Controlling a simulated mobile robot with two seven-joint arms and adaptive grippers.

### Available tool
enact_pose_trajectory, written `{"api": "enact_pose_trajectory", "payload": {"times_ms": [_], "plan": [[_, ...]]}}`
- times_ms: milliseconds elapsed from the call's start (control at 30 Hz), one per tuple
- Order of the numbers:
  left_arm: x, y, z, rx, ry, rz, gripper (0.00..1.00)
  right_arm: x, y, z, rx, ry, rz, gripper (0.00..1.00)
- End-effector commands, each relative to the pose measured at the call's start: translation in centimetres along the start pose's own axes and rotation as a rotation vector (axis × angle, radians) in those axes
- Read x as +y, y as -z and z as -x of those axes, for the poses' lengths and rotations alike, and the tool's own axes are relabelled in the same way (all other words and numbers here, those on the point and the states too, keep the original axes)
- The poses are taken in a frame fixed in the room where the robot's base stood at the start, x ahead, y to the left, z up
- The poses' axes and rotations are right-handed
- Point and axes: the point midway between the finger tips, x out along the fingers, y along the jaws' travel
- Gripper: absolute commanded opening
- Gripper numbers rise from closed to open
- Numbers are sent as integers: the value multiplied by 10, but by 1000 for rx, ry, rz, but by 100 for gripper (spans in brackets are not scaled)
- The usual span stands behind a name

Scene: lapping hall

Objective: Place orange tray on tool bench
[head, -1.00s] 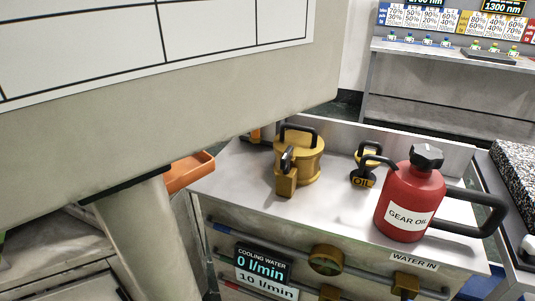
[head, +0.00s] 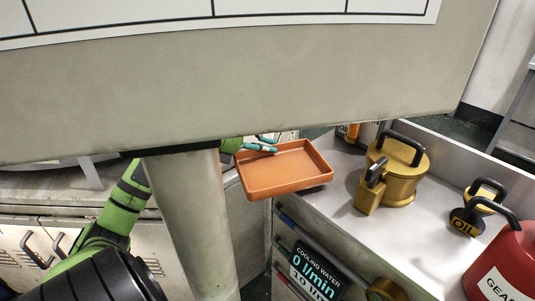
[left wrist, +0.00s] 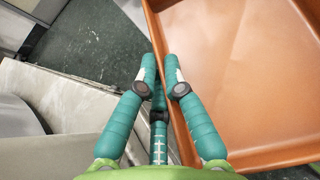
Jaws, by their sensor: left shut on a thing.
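The orange tray (head: 285,168) is empty and roughly level. It hangs in the air beside the left edge of a metal bench (head: 335,192), and its right part overlaps that edge in the head view. My left gripper (head: 262,147) is shut on the tray's left rim. In the left wrist view the teal fingers (left wrist: 163,88) of my left gripper close on the wall of the tray (left wrist: 245,70). My left arm passes behind a pale post, which hides part of it. My right gripper is not in view.
A brass-coloured canister (head: 400,172), an oil can (head: 478,205) and a red gear oil can (head: 505,265) stand on the bench. A large pale panel (head: 250,85) on a post (head: 190,220) blocks the upper view. The bench top left of the canister looks clear.

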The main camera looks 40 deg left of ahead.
Motion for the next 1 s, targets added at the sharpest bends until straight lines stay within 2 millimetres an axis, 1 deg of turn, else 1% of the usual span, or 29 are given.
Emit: {"api": "enact_pose_trajectory", "payload": {"times_ms": [33,100,467,500,533,1000], "plan": [[0,8,-4,-2,0,2,0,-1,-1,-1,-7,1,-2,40],[0,13,-7,-1,-1,2,0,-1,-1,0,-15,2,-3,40],[0,15,-8,-1,0,1,0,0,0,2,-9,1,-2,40],[0,16,-9,1,-1,0,22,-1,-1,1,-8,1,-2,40],[0,17,-9,1,-1,-1,33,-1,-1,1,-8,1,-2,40],[0,15,-7,0,-2,-2,33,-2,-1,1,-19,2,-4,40]]}}
